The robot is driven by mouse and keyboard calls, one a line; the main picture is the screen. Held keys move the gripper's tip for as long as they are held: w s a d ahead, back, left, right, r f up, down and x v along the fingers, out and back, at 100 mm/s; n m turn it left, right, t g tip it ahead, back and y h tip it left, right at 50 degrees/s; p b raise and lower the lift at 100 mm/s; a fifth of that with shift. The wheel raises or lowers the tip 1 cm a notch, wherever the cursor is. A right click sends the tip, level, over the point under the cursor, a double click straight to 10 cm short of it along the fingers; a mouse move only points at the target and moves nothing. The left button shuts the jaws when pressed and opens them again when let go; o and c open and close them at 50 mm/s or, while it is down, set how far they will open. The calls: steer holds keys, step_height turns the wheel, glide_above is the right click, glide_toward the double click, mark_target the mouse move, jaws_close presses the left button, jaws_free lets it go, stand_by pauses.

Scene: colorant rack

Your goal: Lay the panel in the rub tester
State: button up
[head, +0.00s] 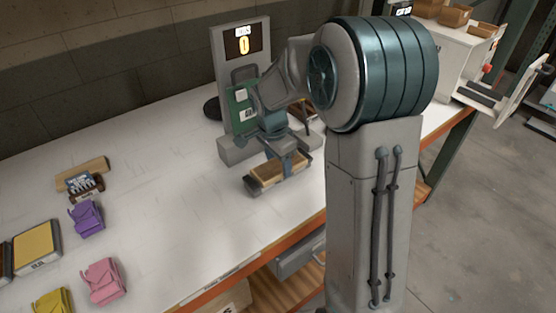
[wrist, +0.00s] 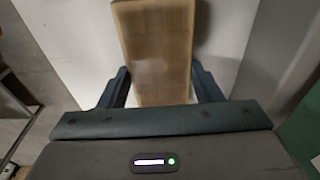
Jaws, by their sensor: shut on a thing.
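A wood-coloured panel (wrist: 155,50) is between the two fingers of my gripper (wrist: 162,80) in the wrist view, extending away from the jaws. In the head view my gripper (head: 283,158) is shut on this panel (head: 268,178), low over the white bench near its front edge. I cannot tell whether the panel touches the bench. The rub tester (head: 226,72) is a grey upright unit with a display reading 0, standing behind my gripper. My arm hides much of its base and right side.
A green board (head: 238,118) with pale labels is in front of the tester's upright. Purple (head: 87,218), pink (head: 102,281) and yellow (head: 52,302) items and a yellow-topped panel (head: 37,246) lie at left. The bench middle is clear.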

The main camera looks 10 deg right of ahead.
mark_target(274, 167)
steer(key=shift+f, duration=0.2)
steer(key=o, duration=1)
steer(key=shift+r, duration=0.1)
steer(key=shift+r, duration=0.1)
step_height(274, 167, up, 11)
steer(key=a, duration=0.1)
steer(key=shift+s+d+f+n+t+y, duration=0.2)
steer(key=shift+s+f+n+t, duration=0.25)
steer(key=shift+s+n, duration=2.5)
steer(key=shift+s+d+f+n+t+y, duration=0.3)
steer(key=shift+s+n, duration=1.2)
steer(key=shift+s, duration=2.8)
steer(key=shift+s+a+f+n+t+y, duration=0.1)
steer(key=shift+s+f+n+t, duration=0.4)
steer(key=shift+s+n, duration=2.45)
